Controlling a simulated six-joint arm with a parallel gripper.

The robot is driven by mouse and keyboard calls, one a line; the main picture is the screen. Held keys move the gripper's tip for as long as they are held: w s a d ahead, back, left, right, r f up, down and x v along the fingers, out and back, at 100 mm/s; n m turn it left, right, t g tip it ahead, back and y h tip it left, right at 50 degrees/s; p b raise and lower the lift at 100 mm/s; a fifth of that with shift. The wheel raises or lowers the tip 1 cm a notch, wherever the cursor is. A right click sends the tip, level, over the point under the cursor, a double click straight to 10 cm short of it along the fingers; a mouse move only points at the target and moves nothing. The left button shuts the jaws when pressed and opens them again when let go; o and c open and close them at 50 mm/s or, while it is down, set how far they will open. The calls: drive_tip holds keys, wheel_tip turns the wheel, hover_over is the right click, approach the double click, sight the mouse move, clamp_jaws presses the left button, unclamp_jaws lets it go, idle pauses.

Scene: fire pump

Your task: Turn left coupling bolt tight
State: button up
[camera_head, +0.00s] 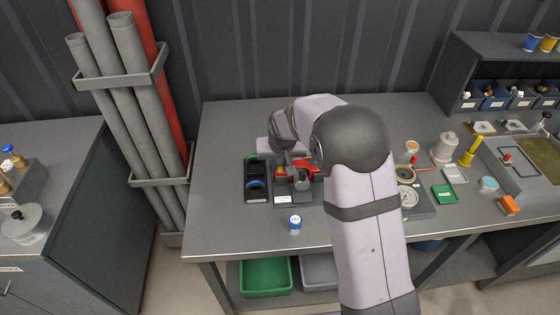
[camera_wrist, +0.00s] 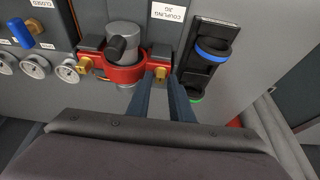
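The red coupling (camera_wrist: 127,73) clamps around a grey pipe joint with a dark round knob. In the head view the red coupling (camera_head: 309,171) is partly hidden by my arm. Its left bolt is the brass one (camera_wrist: 162,72) on the right in the wrist view, which looks from the opposite side. The other brass bolt (camera_wrist: 84,65) is at the coupling's far end. My gripper (camera_wrist: 161,80) is open, its dark blue fingers pointing at the left bolt with one tip on each side of it. I cannot tell whether they touch it.
A black holder (camera_wrist: 207,65) with a blue ring and a green ring stands close beside the coupling. Pressure gauges (camera_wrist: 69,71) and a blue valve handle (camera_wrist: 22,35) are on the other side. A blue-and-white jar (camera_head: 295,224) stands near the bench's front edge.

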drive_tip(key=shift+f, duration=0.1)
drive_tip(key=shift+c, duration=0.4)
clamp_jaws()
